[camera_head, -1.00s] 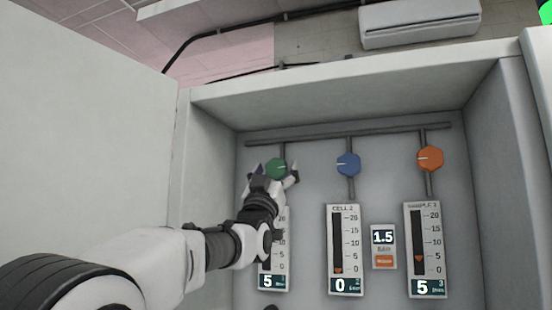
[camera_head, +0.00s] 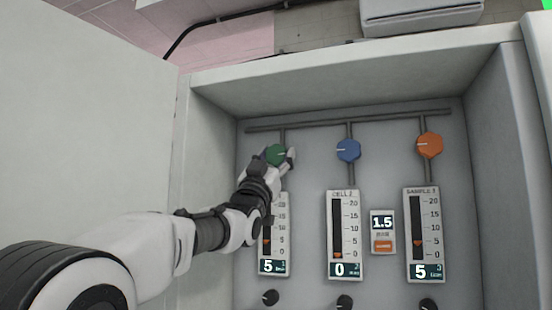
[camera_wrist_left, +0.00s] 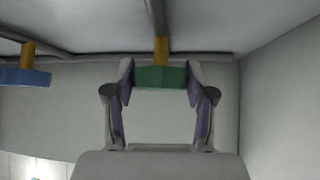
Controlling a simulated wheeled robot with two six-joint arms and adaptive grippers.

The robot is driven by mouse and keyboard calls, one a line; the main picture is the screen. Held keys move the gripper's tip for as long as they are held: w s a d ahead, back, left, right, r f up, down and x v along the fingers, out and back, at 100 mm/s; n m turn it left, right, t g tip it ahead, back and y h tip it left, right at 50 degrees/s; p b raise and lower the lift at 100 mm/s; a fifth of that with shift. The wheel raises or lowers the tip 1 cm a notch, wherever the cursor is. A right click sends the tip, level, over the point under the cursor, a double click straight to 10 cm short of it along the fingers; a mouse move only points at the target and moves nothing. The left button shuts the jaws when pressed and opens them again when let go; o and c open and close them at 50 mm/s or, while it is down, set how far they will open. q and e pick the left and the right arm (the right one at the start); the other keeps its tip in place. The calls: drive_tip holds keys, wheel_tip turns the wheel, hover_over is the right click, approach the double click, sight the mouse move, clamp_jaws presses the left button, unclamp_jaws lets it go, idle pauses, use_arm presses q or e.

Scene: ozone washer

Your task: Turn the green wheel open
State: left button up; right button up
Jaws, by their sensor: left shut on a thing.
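The green wheel (camera_head: 276,155) is at the upper left of the panel inside the cabinet, with a white pointer mark on its face aimed left. It also shows in the left wrist view (camera_wrist_left: 160,77), on a brass stem. My left gripper (camera_head: 279,158) is at the wheel, one finger on each side. In the left wrist view the left gripper (camera_wrist_left: 160,78) has its fingertips against both sides of the wheel. My right gripper is not in view.
A blue wheel (camera_head: 348,150) and an orange wheel (camera_head: 429,145) sit to the right on the same pipe. Below are gauges, including the middle one (camera_head: 344,235), a 1.5 display (camera_head: 382,223) and black knobs (camera_head: 345,302). Cabinet walls (camera_head: 203,130) flank the panel.

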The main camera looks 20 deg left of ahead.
use_arm(q)
drive_tip(key=o, duration=1.1)
drive_tip(key=shift+o, duration=0.2)
drive_tip(key=v, duration=1.2)
drive_tip(key=shift+w, duration=0.1)
